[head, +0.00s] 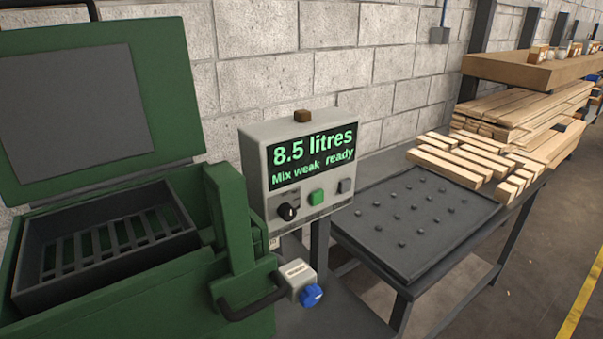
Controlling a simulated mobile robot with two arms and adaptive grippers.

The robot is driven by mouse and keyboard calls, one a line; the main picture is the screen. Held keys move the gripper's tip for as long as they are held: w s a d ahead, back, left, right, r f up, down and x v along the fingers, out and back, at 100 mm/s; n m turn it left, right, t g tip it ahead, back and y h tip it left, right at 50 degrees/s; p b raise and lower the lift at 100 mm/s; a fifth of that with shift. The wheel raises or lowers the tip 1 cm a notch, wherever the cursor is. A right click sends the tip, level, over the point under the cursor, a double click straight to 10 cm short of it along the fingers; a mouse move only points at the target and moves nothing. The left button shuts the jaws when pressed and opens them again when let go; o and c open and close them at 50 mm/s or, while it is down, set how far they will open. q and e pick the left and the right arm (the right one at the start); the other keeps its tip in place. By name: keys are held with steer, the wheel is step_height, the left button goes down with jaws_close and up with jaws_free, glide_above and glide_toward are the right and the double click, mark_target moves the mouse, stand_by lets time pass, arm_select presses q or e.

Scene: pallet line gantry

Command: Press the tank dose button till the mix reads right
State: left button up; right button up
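The control box (296,209) stands upright beside the green tank (150,290). Its lit display (312,158) reads "8.5 litres" and "Mix weak ready" in green. Below the display are a black knob (288,212), a green button (317,197) and a grey button (345,186). A small white box (297,273) with a blue knob or button (311,295) sits lower down, at the tank's right side. Its label is too small to read, so I cannot tell which control is the dose button. Neither of my grippers is in view.
The tank's lid (100,110) is raised, with a dark slatted basket (105,240) at its opening. A dark studded tray table (415,215) stands to the right, with stacked timber (470,160) behind it. Open concrete floor (500,300) lies at the lower right.

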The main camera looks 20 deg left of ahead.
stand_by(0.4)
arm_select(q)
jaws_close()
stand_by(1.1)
